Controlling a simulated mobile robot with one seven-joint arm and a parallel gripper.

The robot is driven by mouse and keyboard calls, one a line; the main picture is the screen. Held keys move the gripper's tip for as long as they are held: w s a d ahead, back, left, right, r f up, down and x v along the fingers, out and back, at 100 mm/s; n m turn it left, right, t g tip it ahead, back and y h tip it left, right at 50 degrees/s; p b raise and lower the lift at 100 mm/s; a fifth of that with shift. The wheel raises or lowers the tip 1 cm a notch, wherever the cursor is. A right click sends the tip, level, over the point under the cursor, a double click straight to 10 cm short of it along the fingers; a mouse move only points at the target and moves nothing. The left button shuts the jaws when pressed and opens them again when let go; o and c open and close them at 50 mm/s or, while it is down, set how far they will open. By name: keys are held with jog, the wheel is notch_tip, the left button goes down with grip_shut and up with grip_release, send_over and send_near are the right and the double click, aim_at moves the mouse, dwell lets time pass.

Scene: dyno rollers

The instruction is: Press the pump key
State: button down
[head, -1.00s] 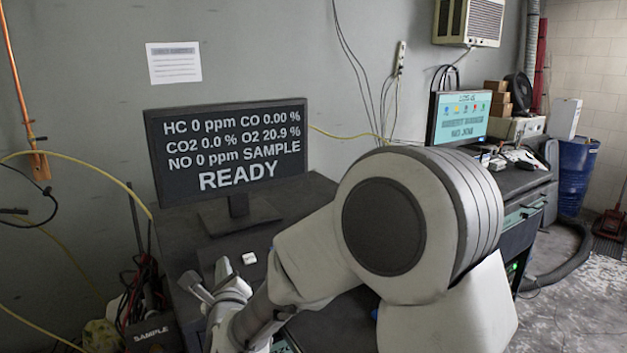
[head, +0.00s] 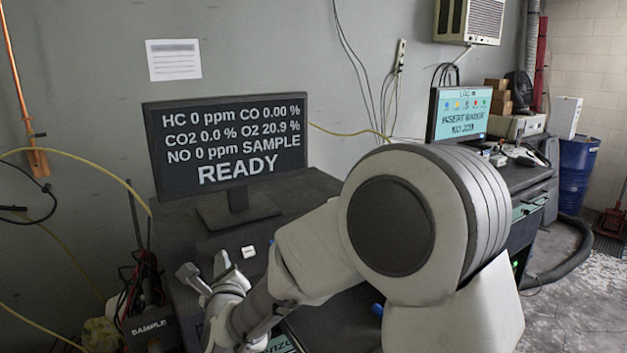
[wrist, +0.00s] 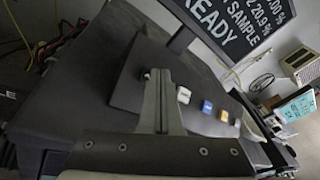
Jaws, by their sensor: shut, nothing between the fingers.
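A dark key panel (wrist: 132,85) lies on the desk top below the large monitor. It carries a white key (wrist: 183,95), a blue key (wrist: 207,107) and an orange key (wrist: 223,116) in a row. Their labels are too small to read, so I cannot tell which is the pump key. In the head view the white key (head: 248,251) shows just right of my gripper (head: 206,270); my arm hides the other keys. In the wrist view my gripper (wrist: 160,77) is shut and empty, over the panel left of the white key. I cannot tell its height above the panel.
The large monitor (head: 230,140) stands behind the panel and reads READY. A second monitor (head: 460,115) stands on the desk at the right.

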dwell(0.4)
jog(key=shift+s+d+r+b, duration=0.15)
jog(key=shift+s+r+b, duration=0.15)
jog(key=shift+r+b, duration=0.1)
jog(key=s+r, duration=0.1)
jog(key=s+d+r+p, duration=0.1)
jog(key=r, duration=0.1)
jog(key=s+d+r, duration=0.1)
jog(key=shift+s+r, duration=0.1)
jog(key=shift+r, duration=0.15)
dwell(0.5)
